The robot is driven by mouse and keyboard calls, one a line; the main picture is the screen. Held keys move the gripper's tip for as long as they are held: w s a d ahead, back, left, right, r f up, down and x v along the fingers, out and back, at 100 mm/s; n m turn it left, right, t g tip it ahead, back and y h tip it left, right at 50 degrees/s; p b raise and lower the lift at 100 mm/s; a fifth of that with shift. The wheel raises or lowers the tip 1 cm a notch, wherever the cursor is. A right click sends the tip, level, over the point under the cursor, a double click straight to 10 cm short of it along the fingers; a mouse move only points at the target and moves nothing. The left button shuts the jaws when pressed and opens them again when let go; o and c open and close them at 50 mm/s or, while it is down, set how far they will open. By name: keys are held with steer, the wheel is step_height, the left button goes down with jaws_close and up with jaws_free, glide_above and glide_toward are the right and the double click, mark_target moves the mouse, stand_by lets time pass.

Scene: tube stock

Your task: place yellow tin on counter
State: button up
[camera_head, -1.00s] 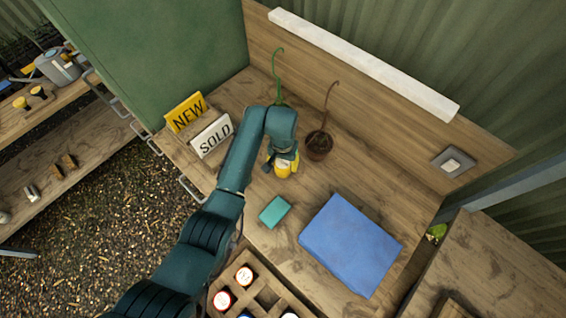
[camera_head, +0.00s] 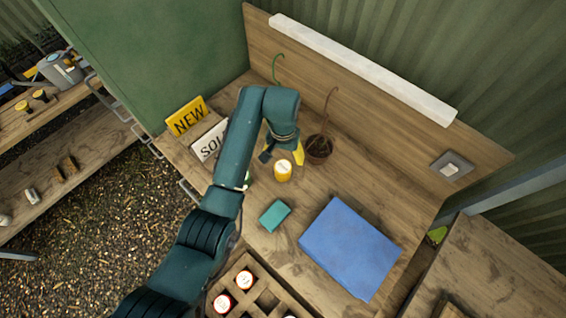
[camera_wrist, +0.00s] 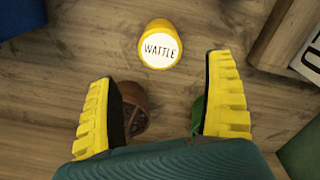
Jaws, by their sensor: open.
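The yellow tin (camera_head: 283,171) stands upright on the wooden counter (camera_head: 345,182), between the green block and my gripper. In the wrist view the tin (camera_wrist: 160,45) shows a white lid reading "WATTLE", beyond my fingertips and apart from them. My gripper (camera_head: 283,153) is open and empty, above the counter just behind the tin. Its yellow fingers are spread wide in the wrist view (camera_wrist: 163,100), with bare counter and part of a brown pot showing between them.
A brown pot with a bent stem (camera_head: 319,148) stands close to my gripper's right. The NEW sign (camera_head: 187,117) and partly hidden SOLD sign (camera_head: 209,140) stand left. A teal block (camera_head: 275,215), blue box (camera_head: 350,247) and compartment crate (camera_head: 262,284) are in front.

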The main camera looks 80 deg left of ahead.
mark_target(283, 167)
step_height(283, 167, up, 4)
steer(key=shift+f, duration=0.1)
steer(key=w+d+r+m+t+y, duration=0.25)
steer(key=w+r, duration=0.25)
steer(key=w, duration=0.5)
steer(key=w+d+r+m+t+y, duration=0.1)
steer(key=w+d+r+m+t, duration=0.1)
steer(key=w+d+r+t, duration=0.45)
steer(key=w+d+r+m+t+y, duration=0.25)
steer(key=w+d+r, duration=0.45)
steer(key=d+r, duration=0.4)
steer(key=s+d+r+m+t+h, duration=0.2)
steer(key=s+d+r+t, duration=0.3)
steer(key=d+r, duration=0.5)
steer(key=s+d+r+m+t+h, duration=0.3)
steer(key=d+r, duration=0.7)
steer(key=d, duration=0.4)
steer(key=s+t+h, duration=0.1)
steer(key=s+t, duration=0.1)
steer(key=shift+s+d+r+t, duration=0.2)
steer(key=shift+d+t, duration=0.05)
steer(key=shift+t, duration=0.1)
